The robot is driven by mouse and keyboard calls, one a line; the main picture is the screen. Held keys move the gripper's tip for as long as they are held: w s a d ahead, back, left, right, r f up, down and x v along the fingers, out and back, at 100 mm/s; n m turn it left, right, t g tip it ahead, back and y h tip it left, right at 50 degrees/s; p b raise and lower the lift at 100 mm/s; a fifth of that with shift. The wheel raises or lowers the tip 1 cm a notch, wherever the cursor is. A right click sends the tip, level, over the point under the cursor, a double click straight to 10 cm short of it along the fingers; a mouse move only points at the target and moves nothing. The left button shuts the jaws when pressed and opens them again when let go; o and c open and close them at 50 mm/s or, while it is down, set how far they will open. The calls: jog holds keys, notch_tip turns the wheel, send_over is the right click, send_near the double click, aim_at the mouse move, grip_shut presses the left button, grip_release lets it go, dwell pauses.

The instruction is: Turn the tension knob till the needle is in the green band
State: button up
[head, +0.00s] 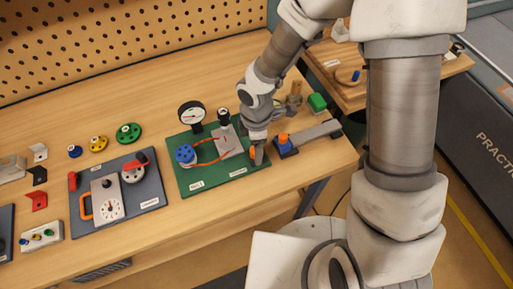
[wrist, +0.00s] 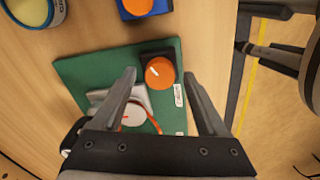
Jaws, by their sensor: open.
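The green board (head: 215,183) lies on the bench with a black-rimmed dial gauge (head: 191,115) standing at its back edge. The gauge's needle is too small to read against any green band. The orange tension knob (wrist: 160,72), with a white pointer line, sits on a dark block at the board's end by a white label (wrist: 178,95). My gripper (wrist: 159,78) is open above the board, with one finger on each side of the knob in the wrist view, apart from it.
A blue pulley (head: 185,154) with an orange belt and a grey plate (head: 230,141) share the board. A blue block with an orange top (head: 284,140) stands just right of the board. A dark panel (head: 150,196) with a white dial lies to the left.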

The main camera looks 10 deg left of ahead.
jog(key=shift+f, duration=0.4)
jog(key=shift+c, duration=0.3)
grip_shut()
